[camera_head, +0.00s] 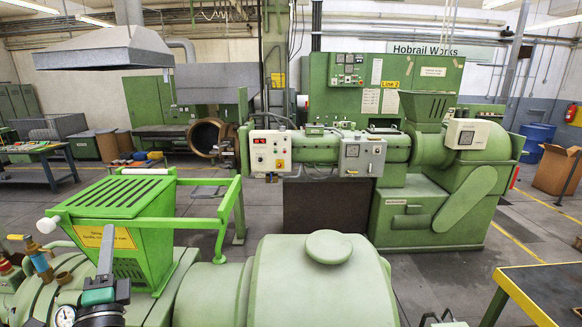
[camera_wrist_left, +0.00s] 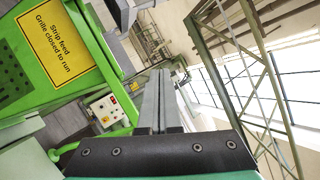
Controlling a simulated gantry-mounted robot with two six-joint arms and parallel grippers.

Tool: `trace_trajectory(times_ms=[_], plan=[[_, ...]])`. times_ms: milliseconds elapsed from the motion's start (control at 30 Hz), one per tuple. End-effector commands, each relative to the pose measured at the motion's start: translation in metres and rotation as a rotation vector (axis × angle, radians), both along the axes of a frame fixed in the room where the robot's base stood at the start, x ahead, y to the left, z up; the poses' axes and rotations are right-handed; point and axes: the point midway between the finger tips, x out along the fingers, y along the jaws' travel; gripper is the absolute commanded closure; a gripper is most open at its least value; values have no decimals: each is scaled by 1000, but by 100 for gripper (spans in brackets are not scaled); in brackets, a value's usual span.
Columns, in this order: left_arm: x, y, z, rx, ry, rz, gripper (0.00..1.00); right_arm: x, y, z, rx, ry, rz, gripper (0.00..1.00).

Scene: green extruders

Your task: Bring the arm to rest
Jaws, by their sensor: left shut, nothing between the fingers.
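My left gripper (camera_head: 108,232) stands at the lower left in the head view, its grey fingers pointing up in front of the green feed hopper (camera_head: 148,250) and its yellow label. The left wrist view shows the two fingers (camera_wrist_left: 159,80) side by side, shut, with nothing between them. The same hopper with its "Strip feed" label (camera_wrist_left: 60,42) fills the left of that view. I cannot tell whether the fingers touch the hopper. My right gripper is not recognisable in either view.
A rounded green housing (camera_head: 285,285) fills the bottom centre. A white-gripped green bar frame (camera_head: 228,205) surrounds the hopper. Behind stands a large green extruder (camera_head: 440,180) with control boxes. A yellow-edged table (camera_head: 508,282) is at lower right. Floor shows between them.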

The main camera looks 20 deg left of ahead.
Motion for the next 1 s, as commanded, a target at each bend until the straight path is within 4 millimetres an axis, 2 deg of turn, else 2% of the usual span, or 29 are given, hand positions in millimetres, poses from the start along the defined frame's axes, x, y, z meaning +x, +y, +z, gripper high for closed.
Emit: trace_trajectory(times_ms=[33,167,200,267,300,367,400,433,500,633,867,967,1000], plan=[[6,-32,47,-11,-83,-85,100,0,0,15,0,0,0,50],[1,-108,137,-152,-328,-371,100,0,0,31,0,0,0,50],[-5,-131,163,-225,-412,-488,100,0,0,35,0,0,0,50],[-19,-166,202,-352,-535,-683,100,0,0,42,0,0,0,50],[-32,-189,226,-455,-615,-833,100,0,0,47,0,0,0,50],[-55,-221,258,-631,-719,-1080,100,0,0,52,0,0,0,50],[-72,-241,274,-769,-772,-1260,100,0,0,53,0,0,0,50],[-83,-252,280,-878,-795,-1383,100,0,0,53,0,-1,0,50],[-95,-266,279,-1098,-800,-1572,100,0,0,49,0,0,0,50],[-91,-278,272,-1369,-773,-1702,100,0,0,49,0,0,0,50],[-89,-277,264,-1433,-783,-1720,100,0,0,43,0,0,0,50],[-89,-277,244,-1432,-783,-1719,100,0,0,23,0,0,0,50],[-89,-277,231,-1431,-783,-1718,100,0,0,10,0,0,0,50]])
